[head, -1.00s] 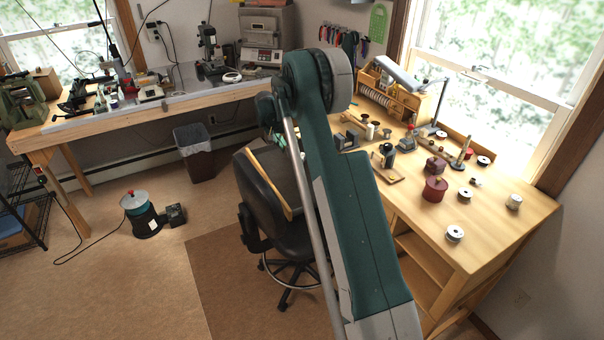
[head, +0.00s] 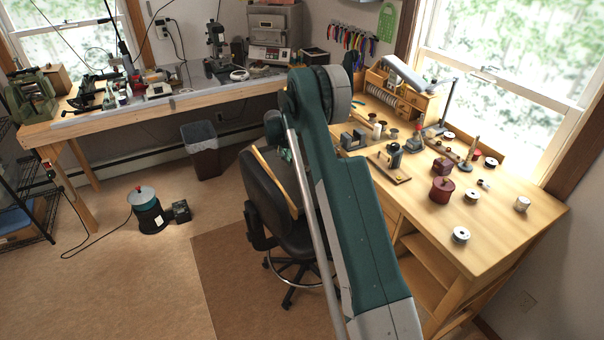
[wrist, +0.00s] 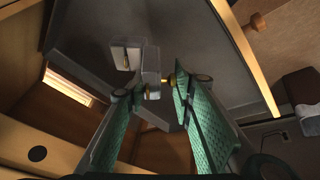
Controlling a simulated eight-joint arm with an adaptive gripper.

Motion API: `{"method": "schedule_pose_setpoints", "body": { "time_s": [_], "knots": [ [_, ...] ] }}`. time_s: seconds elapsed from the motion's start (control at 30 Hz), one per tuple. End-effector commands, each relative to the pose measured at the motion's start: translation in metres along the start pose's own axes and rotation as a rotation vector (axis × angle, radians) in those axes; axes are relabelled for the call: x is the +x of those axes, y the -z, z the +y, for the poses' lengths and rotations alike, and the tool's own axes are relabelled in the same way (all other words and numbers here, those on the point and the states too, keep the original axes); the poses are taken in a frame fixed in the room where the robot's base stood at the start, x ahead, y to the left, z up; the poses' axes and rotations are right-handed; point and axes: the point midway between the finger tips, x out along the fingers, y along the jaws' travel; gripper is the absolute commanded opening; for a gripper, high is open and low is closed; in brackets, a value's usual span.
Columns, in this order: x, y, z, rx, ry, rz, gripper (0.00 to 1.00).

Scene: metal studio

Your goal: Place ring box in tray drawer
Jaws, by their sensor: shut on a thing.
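The ring box, seen as a small pale grey block (wrist: 151,62), is between the fingertips of my gripper (wrist: 160,88) in the wrist view. The green fingers are shut on it, and a small gold-coloured spot shows beside it. Another pale piece with a yellowish mark is just to its left; I cannot tell whether it belongs to the box. Beyond is the dark grey floor of the tray drawer (wrist: 205,35), with a light wooden edge. In the head view the drawer's wooden edge (head: 273,180) shows beside the chair. My arm hides most of the drawer and the held box there.
A black chair (head: 268,205) stands by the drawer. The wooden bench (head: 490,245) at right carries a dark red pot (head: 442,189), a dark red box (head: 442,166), spools and tools. A wooden knob (wrist: 258,25) sticks out beyond the drawer edge in the wrist view.

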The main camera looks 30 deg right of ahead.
Motion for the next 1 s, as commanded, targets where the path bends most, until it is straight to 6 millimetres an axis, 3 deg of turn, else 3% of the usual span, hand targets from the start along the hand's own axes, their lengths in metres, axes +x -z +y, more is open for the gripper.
{"method": "schedule_pose_setpoints", "body": {
  "time_s": [0.4,0.87,1.0],
  "knots": [
    [0.047,-0.019,-0.009,0.0,0.0,0.0,0.06],
    [0.053,-0.022,-0.01,0.0,0.0,0.0,0.06],
    [0.062,-0.026,-0.011,0.0,0.0,0.0,0.06]
  ]
}}
